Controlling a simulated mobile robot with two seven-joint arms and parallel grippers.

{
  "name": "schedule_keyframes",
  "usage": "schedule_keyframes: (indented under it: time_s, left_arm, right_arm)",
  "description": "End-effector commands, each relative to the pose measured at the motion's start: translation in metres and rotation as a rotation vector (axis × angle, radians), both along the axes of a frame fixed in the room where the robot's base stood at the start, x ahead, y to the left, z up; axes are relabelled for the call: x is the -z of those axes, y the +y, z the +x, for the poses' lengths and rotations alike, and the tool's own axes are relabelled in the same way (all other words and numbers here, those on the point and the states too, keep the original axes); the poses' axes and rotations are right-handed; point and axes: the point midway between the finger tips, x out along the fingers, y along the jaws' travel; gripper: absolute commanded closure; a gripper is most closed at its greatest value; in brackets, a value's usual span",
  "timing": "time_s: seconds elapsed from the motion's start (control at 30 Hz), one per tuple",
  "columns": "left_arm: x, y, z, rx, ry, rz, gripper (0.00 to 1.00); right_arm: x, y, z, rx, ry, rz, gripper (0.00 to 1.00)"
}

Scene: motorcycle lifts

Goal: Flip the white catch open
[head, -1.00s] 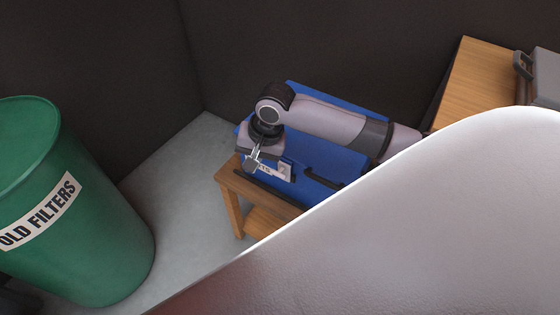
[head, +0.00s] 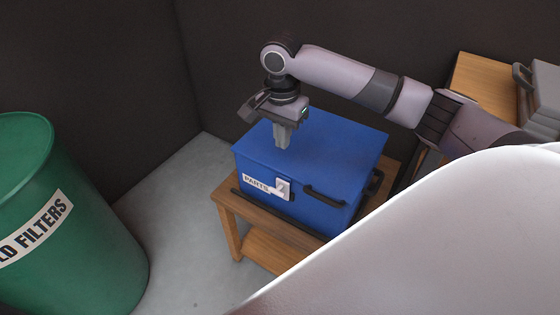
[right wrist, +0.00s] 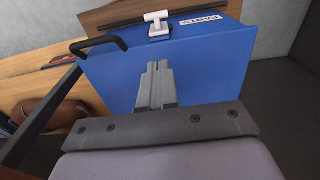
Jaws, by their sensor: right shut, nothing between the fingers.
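The white catch (head: 283,188) is on the front of the blue box (head: 318,150), right of its PARTS label (head: 257,184). In the right wrist view the catch (right wrist: 157,23) shows a T-shaped white lever standing out from its plate at the box's edge. The box's lid is down. My right gripper (head: 283,146) points down over the lid, behind and above the catch and apart from it. Its fingers (right wrist: 158,70) are together and empty. My left gripper is not in view.
The box stands on a wooden table (head: 229,202) with a lower shelf. A black handle (head: 325,196) sticks out of the box's front. A green OLD FILTERS bin (head: 70,225) stands left, with clear floor between. Dark walls close in behind. A grey case (head: 541,95) sits on a wooden surface at right.

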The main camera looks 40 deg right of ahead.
Motion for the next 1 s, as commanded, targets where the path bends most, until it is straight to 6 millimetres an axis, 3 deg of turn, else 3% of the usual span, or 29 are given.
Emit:
schedule_keyframes:
  time_s: [0.5, 0.7, 1.0]
  left_arm:
    - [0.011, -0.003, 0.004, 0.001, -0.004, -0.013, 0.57]
    - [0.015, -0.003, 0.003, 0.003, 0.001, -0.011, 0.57]
    - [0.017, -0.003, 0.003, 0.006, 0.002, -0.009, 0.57]
  right_arm:
    - [0.102, -0.001, 0.0, -0.003, 0.002, -0.001, 1.0]
    - [0.121, 0.013, -0.006, -0.002, 0.001, -0.001, 1.0]
    - [0.129, 0.017, -0.009, -0.002, 0.002, -0.002, 1.0]
